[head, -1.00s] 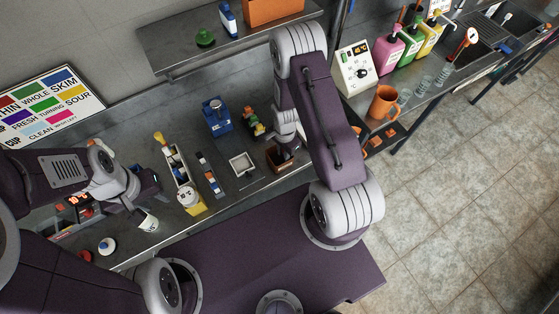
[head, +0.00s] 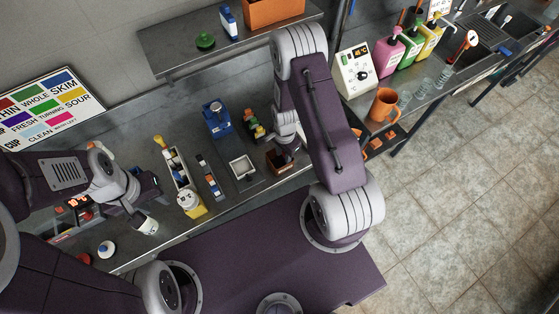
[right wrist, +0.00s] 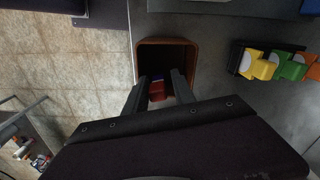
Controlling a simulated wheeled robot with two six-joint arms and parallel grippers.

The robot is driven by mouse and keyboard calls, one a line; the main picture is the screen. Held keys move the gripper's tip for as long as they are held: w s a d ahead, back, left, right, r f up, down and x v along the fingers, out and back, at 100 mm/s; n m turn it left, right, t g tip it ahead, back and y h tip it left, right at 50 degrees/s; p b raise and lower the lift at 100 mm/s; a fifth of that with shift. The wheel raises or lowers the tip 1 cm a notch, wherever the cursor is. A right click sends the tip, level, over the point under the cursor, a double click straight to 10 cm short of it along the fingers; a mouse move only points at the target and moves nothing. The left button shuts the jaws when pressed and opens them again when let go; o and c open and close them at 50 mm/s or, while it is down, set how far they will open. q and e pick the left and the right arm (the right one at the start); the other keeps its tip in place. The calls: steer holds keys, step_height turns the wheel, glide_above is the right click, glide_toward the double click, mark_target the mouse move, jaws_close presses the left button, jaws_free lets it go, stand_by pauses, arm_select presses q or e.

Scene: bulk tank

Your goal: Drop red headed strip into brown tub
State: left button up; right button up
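The brown tub (right wrist: 139,50) is open-topped and lies below my right gripper (right wrist: 158,82) in the right wrist view. It also shows in the head view (head: 272,163), partly hidden by my right gripper (head: 289,147). A red piece with a bit of blue at its far end, likely the red headed strip (right wrist: 157,90), shows between the fingers, over or inside the tub's dark interior. The fingers stand apart, with a gap beside the red piece. My left gripper (head: 140,203) is at a white cup (head: 146,224) at the counter's front; its fingertips are not clear.
A yellow holder (head: 194,208), a narrow strip rack (head: 211,184), a pale square dish (head: 242,167) and a blue device (head: 216,120) stand left of the tub. Coloured blocks (right wrist: 263,67) lie right of it in the wrist view. An orange jug (head: 383,103) stands further right.

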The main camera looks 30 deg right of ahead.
step_height(320, 180, up, 8)
steer(key=shift+s+r+b, duration=0.1)
steer(key=shift+s+b, duration=0.05)
steer(key=shift+b, duration=0.7)
steer(key=shift+w+r, duration=0.2)
steer(key=shift+r, duration=0.05)
steer(key=shift+s, duration=0.1)
steer(key=s+a+r+n+t+b, duration=0.1)
steer(key=s+a+n+b, duration=0.3)
steer(key=s+n+b, duration=0.4)
steer(key=n+b, duration=0.1)
steer(key=n, duration=0.5)
steer(key=shift+s+a+r+b, duration=0.15)
steer(key=shift+s+a+b, duration=0.1)
steer(key=shift+a+b, duration=0.15)
